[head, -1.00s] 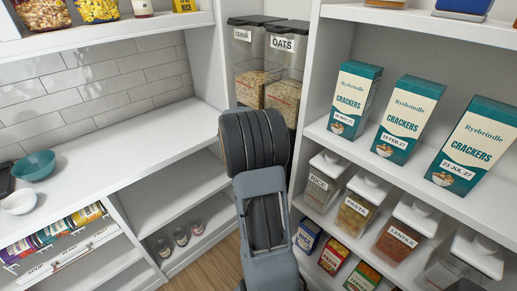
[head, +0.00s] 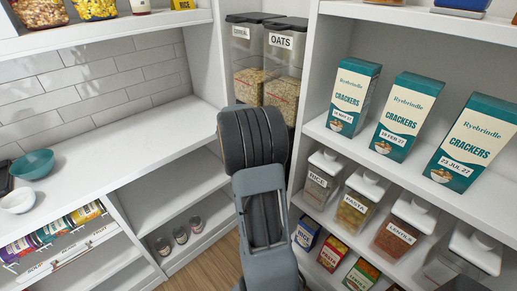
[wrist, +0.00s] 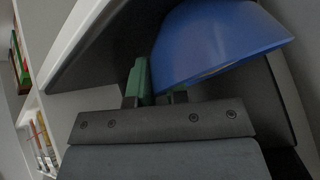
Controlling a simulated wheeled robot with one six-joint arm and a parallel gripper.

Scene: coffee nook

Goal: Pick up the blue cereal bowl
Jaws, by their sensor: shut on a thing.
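The blue cereal bowl (wrist: 215,45) fills the upper right of the wrist view, tilted, with its outside and part of its base turned to the camera. My gripper (wrist: 158,84) is shut on the bowl's edge. One green finger shows at the bowl's left side; the other is mostly hidden by the bowl. In the head view my arm stands in the middle, and neither the blue bowl nor the fingers can be seen there.
A teal bowl (head: 33,165) and a white bowl (head: 18,201) stand on the left counter (head: 110,150), whose right part is clear. Cracker boxes (head: 407,115) and labelled jars (head: 356,210) fill the right shelves. Cereal and oats containers (head: 284,65) stand at the back corner.

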